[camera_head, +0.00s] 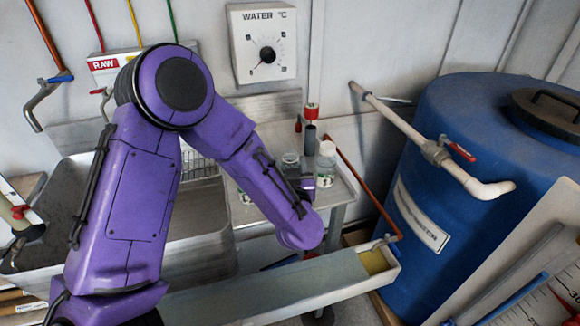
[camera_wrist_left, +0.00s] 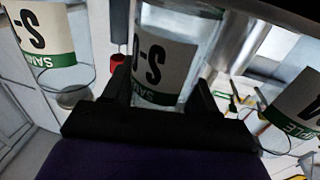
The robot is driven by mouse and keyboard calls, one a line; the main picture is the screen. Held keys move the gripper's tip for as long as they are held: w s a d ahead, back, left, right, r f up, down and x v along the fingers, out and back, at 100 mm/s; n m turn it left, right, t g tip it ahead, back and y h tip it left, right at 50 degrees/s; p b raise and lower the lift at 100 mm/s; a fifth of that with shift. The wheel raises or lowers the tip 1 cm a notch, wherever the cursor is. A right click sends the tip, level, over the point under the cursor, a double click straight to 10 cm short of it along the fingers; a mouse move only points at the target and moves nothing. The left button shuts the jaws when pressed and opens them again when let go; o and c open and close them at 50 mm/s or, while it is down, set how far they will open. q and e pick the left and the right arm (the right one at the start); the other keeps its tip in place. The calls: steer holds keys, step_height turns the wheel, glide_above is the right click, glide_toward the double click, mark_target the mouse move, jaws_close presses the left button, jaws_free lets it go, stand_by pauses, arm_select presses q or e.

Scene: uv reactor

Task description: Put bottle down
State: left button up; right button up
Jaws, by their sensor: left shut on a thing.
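In the left wrist view a clear bottle (camera_wrist_left: 165,62) with a white and green label stands between the two black fingers of my left gripper (camera_wrist_left: 163,92), which is shut on it. Similar labelled bottles show to its left (camera_wrist_left: 45,42) and right (camera_wrist_left: 295,105), apart from the fingers. In the head view my purple left arm reaches down to the small metal table (camera_head: 338,193), mostly hiding its gripper. A white-capped bottle (camera_head: 326,165) and another bottle top (camera_head: 290,160) show beside the wrist. I cannot tell which one is held, or whether its base touches the table.
A metal sink (camera_head: 200,215) lies behind my arm, with a long trough (camera_head: 270,290) in front. A blue barrel (camera_head: 440,180) stands at the right under a white pipe with a red-handled valve (camera_head: 450,150). A red-topped pipe (camera_head: 311,125) rises behind the bottles.

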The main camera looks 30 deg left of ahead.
arm_select(q)
steer(key=shift+s+f, duration=0.1)
steer(key=shift+f, duration=0.05)
steer(key=o, duration=1.3)
steer(key=shift+d+r, duration=0.1)
steer(key=shift+r, duration=0.15)
steer(key=b+v, duration=0.1)
steer(key=v, duration=1.1)
steer(key=shift+b, duration=0.3)
